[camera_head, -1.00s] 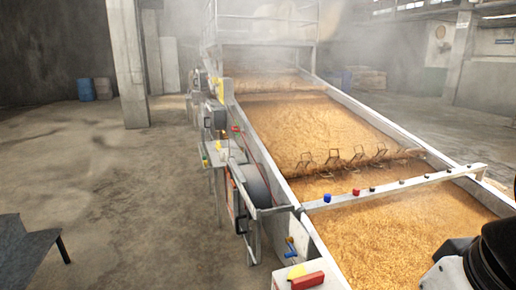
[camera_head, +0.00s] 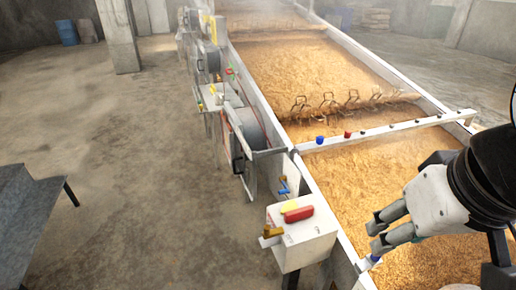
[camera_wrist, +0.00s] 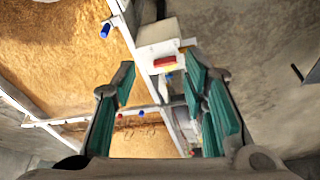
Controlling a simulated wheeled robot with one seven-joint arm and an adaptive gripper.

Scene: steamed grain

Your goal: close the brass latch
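The brass latch (camera_head: 271,232) is a small brass-coloured piece at the left front of a white box (camera_head: 310,240) beside the long grain bed. A small orange-brass part (camera_wrist: 188,42) at the box's edge in the wrist view looks like the same latch. Whether the latch is open or shut is too small to tell. My gripper (camera_head: 376,234) is to the right of the box, over the near grain bed, apart from the latch. Its fingers are spread and empty; in the wrist view, the green-padded fingers (camera_wrist: 165,100) stand wide apart.
A red handle (camera_head: 299,214) and a yellow piece (camera_head: 288,206) are on top of the box. A blue knob (camera_head: 375,258) is on the rail below my gripper. A dark table (camera_head: 30,215) stands at left; the floor between is clear.

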